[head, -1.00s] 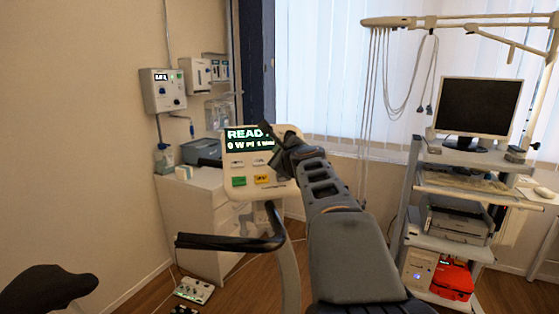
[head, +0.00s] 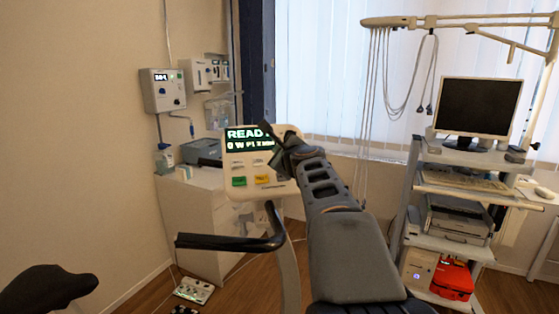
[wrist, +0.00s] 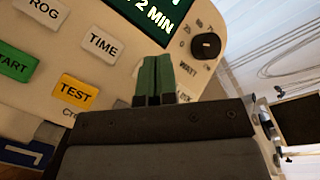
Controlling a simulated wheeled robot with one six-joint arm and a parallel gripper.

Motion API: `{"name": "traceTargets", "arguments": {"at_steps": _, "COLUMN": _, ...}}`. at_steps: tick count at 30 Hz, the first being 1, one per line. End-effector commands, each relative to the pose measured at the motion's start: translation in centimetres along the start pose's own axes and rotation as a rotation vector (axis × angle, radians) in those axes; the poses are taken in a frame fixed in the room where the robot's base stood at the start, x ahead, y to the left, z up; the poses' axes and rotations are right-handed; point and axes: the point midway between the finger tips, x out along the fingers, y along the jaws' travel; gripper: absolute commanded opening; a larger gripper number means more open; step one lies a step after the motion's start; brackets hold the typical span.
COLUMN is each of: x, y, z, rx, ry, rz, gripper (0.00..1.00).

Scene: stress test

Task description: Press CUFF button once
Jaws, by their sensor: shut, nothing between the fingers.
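The console (head: 233,201) of an exercise bike has a display (head: 247,134) reading READY. In the wrist view its white PROG button (wrist: 42,12), white TIME button (wrist: 100,43), green START button (wrist: 12,62) and yellow TEST button (wrist: 75,92) show, with a dark knob (wrist: 206,46) near WATT. I can read no CUFF label; the panel below and right of TEST is partly hidden behind my gripper. My gripper (wrist: 155,80) is shut and empty, its green fingertips together over the console face, right of TIME and below the display. I cannot tell whether they touch the panel.
The bike's black handlebar (head: 225,243) and saddle (head: 45,290) are at the lower left. A white cabinet (head: 192,215) stands behind the console. A cart (head: 455,190) with a monitor (head: 478,107) stands right. Cables (head: 372,100) hang from an overhead boom.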

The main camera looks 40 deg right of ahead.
Motion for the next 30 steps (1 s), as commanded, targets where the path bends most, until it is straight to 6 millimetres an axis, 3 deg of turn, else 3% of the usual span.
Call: {"name": "traceTargets", "arguments": {"at_steps": 30, "x": 0.79, "y": 0.57, "z": -0.61, "rx": 0.0, "ry": 0.0, "rz": 0.0, "gripper": 0.0}}
